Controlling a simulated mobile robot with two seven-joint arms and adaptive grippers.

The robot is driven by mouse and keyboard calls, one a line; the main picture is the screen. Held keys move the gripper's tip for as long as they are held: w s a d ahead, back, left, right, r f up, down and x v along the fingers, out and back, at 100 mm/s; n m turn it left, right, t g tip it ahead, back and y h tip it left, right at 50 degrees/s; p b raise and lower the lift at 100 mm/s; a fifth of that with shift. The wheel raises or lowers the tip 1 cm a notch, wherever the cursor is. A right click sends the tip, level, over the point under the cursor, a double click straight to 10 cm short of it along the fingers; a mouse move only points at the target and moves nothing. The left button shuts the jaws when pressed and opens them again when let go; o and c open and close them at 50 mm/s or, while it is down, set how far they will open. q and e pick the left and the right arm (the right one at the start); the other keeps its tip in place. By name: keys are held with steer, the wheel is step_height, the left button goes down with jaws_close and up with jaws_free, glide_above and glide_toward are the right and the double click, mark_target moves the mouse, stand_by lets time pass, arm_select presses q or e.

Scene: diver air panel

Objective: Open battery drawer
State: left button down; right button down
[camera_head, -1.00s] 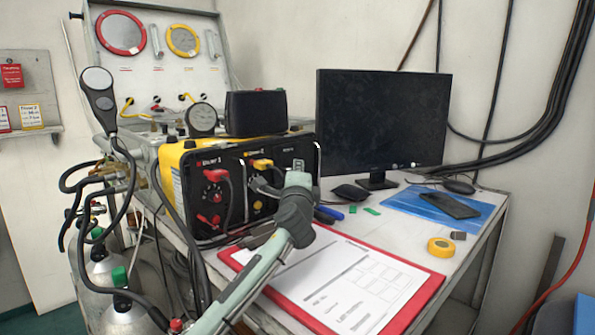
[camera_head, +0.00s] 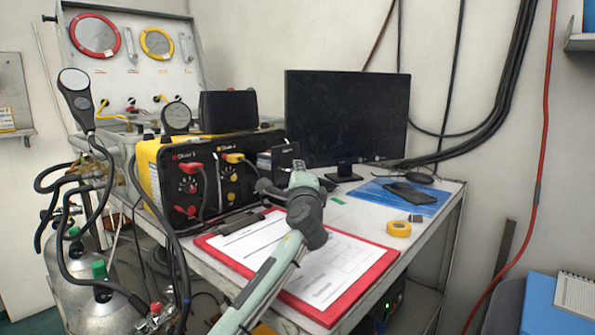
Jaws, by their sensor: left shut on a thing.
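The yellow and black diver air panel box (camera_head: 150,178) stands on the table, its black front carrying red and yellow knobs. At the right end of its front, a dark block, the battery drawer (camera_head: 286,157), stands out from the face. My left gripper (camera_head: 266,188) is at the lower front of this drawer, shut on it. My wrist and arm hide part of the grip, so I cannot see the exact contact. My right gripper is not in view.
A red clipboard (camera_head: 336,306) with papers lies in front of the box under my left arm. A monitor (camera_head: 345,115) stands behind to the right. Yellow tape (camera_head: 398,229) and a blue folder (camera_head: 383,203) lie on the table. Hoses and cylinders (camera_head: 105,312) are at the left.

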arm_select(q)
steer(key=c, duration=1.7)
jaws_free()
steer(key=s, duration=0.4)
steer(key=s+f, duration=0.1)
steer(key=s, duration=0.6)
steer(key=shift+s+a+f, duration=0.1)
steer(key=shift+s+f, duration=0.15)
steer(key=shift+s, duration=0.15)
